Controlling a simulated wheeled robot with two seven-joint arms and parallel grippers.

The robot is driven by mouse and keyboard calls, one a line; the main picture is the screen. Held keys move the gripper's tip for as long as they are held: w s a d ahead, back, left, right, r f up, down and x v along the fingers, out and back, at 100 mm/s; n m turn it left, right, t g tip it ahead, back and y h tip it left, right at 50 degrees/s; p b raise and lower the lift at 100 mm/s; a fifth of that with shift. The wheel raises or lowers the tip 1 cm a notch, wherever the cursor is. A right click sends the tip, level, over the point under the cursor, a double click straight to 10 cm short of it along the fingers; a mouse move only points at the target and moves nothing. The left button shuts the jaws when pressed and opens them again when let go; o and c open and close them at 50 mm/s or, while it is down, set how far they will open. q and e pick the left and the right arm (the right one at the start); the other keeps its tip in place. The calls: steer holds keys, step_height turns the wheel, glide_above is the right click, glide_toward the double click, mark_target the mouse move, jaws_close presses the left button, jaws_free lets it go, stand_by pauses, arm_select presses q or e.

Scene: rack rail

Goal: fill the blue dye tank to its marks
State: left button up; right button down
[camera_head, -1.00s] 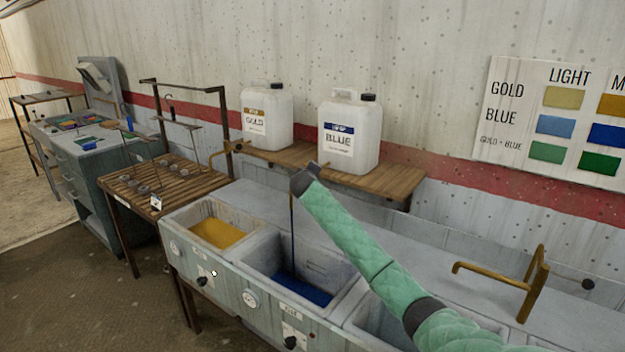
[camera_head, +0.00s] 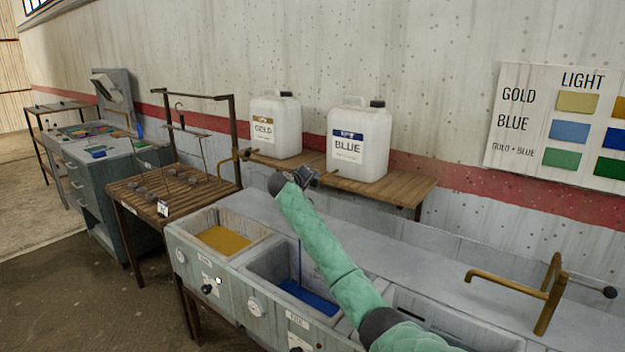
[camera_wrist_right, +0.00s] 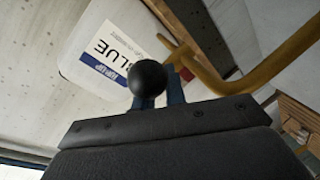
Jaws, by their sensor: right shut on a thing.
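The blue dye tank (camera_head: 258,268) is the middle basin of the trough, with blue dye (camera_head: 308,297) in its bottom. A thin dark-blue stream (camera_head: 299,258) falls into it from above. My green right arm crosses in front, hiding part of the tank; I cannot make out the marks. My right gripper (camera_head: 298,178) is at the tap below the BLUE jug (camera_head: 358,140). In the right wrist view it is shut on a black ball knob (camera_wrist_right: 148,77), with a brass tap pipe (camera_wrist_right: 250,77) just beyond. My left gripper is not in view.
The GOLD jug (camera_head: 275,125) shares the wooden shelf (camera_head: 400,188). A gold dye tank (camera_head: 222,238) stands left of the blue one. A brass tap (camera_head: 545,290) rises at the right. A slatted table (camera_head: 150,190) stands at the left, and a colour chart (camera_head: 560,125) hangs on the wall.

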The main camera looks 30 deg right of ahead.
steer(key=shift+s+f, duration=0.1)
steer(key=shift+f, duration=0.6)
steer(key=c, duration=1.5)
jaws_free()
steer(key=shift+d, duration=0.1)
steer(key=shift+s+d+r+p+v, duration=0.1)
steer(key=shift+s+d+p+v, duration=0.35)
steer(key=shift+v, duration=1.05)
steer(key=shift+s+a+r+p+v, duration=0.1)
steer(key=shift+p+v, duration=0.65)
steer(key=shift+v, duration=0.7)
steer(key=shift+s+d+r+p+v, duration=0.1)
steer(key=shift+s+d+p+v, duration=0.35)
steer(key=shift+v, duration=1.05)
steer(key=shift+w+a, duration=0.2)
steer(key=shift+w, duration=0.05)
